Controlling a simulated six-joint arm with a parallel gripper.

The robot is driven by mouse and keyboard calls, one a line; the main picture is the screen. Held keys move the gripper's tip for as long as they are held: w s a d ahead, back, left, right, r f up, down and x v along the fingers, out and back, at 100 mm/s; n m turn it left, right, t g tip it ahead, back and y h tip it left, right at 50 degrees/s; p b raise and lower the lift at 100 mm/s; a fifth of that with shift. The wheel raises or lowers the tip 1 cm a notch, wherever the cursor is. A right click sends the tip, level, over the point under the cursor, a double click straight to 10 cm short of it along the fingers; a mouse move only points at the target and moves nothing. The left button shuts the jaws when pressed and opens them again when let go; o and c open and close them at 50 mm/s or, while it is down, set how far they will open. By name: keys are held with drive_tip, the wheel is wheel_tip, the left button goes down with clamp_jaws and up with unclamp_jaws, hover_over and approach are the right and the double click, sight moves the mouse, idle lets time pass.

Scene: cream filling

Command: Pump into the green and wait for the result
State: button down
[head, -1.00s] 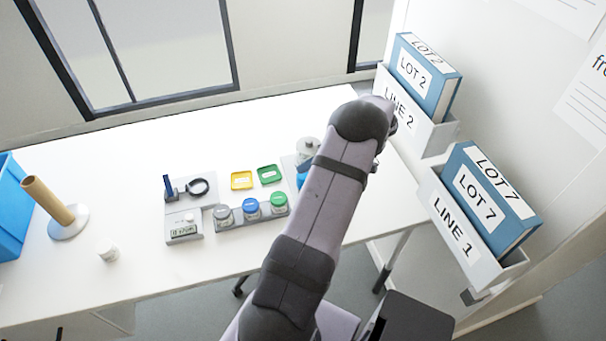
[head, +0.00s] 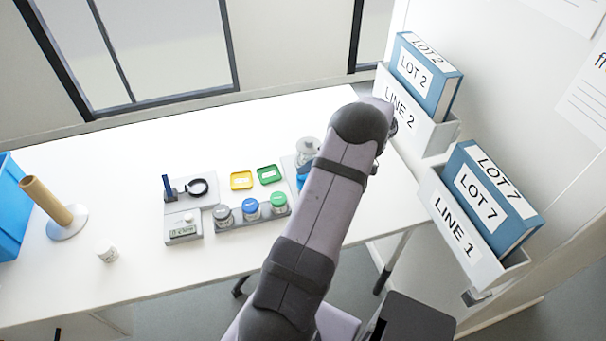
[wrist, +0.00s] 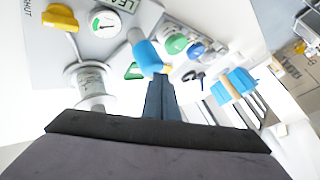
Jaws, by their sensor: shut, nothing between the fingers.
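My gripper (wrist: 161,82) shows in the wrist view with its dark fingers together and empty. Its tips are close to a light-blue handle-like part (wrist: 146,55); I cannot tell whether they touch. In the head view my arm hides the gripper. A green square tray (head: 269,174) lies on the table, with a green-lidded jar (head: 278,200) in front of it. A clear-and-white device (head: 307,150) stands partly behind my arm. The wrist view shows a clear cylinder (wrist: 91,82), a round gauge (wrist: 103,23) and a yellow knob (wrist: 60,17).
A yellow square tray (head: 241,180), blue-lidded jar (head: 250,206), grey-lidded jar (head: 222,212) and small display unit (head: 184,231) stand left of my arm. Labelled bins (head: 466,255) hang at right.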

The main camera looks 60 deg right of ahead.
drive_tip(key=shift+f+b, duration=0.65)
drive_tip(key=shift+f, duration=0.15)
idle(0.5)
drive_tip(key=shift+r, duration=0.15)
drive_tip(key=shift+r+p, duration=0.55)
drive_tip(key=shift+r, duration=1)
wheel_tip(320, 180, up, 6)
drive_tip(key=shift+p, duration=1.2)
